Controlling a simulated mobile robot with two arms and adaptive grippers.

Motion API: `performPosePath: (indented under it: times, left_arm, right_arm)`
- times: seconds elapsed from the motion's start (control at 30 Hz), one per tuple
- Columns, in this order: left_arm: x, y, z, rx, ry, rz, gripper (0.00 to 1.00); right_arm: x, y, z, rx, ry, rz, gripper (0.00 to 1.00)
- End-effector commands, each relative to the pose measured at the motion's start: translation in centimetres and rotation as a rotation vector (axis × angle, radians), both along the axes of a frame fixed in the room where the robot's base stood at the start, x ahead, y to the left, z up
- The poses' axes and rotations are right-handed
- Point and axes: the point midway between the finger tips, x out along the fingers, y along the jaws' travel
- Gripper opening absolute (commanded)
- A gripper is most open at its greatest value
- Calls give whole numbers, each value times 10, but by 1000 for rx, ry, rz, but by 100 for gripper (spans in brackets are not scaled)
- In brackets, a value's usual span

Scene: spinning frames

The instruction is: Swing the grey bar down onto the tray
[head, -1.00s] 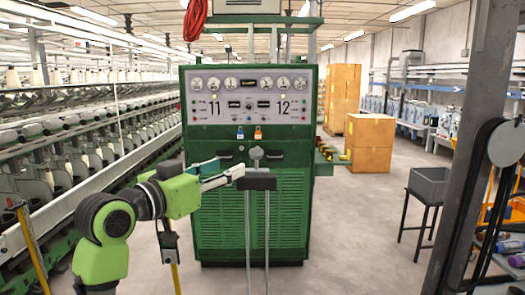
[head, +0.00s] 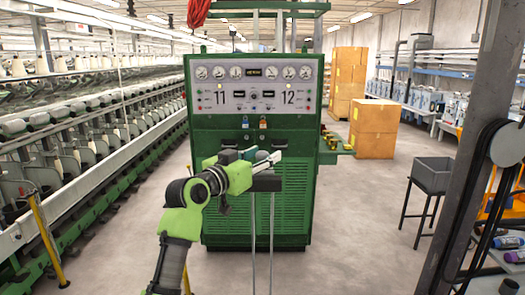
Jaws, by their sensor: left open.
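My left gripper (head: 267,158) is open, its pale fingers pointing right just above a dark block (head: 266,184). The block sits on two thin grey posts in front of the green cabinet. A small grey upright piece (head: 262,156), likely the top of the grey bar, shows at the fingers; they partly hide it. I cannot tell whether they touch it. The bar's lower part is not clear, and I cannot tell for certain which part is the tray. My right gripper is not in view.
The green cabinet (head: 300,200) with gauges stands close behind. A grey bin (head: 431,174) on a dark stand is at right, near a dark pillar (head: 481,130). Spinning frames (head: 75,150) line the left. Cardboard boxes (head: 374,128) stand behind.

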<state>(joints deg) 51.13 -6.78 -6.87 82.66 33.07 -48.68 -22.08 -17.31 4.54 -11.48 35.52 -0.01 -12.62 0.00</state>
Motion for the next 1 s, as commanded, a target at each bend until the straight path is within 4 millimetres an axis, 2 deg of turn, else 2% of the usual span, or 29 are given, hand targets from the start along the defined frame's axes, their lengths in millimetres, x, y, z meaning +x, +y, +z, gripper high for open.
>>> performPosePath:
  times: [0.3,0.33,0.4,0.5,0.77,1.0]
  left_arm:
    - [2,-2,0,-1,0,0,42]
    - [2,-2,0,-1,0,0,39]
    - [2,-1,0,-1,0,0,21]
    - [2,-1,0,-1,0,0,0]
    - [1,-1,-2,-1,-12,1,0]
    - [-7,0,-9,3,-86,5,0]
  right_arm:
    - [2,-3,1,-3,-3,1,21]
    - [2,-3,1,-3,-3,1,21]
    - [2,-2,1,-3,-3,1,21]
    - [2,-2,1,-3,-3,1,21]
    - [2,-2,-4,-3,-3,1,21]
    - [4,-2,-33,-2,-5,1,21]
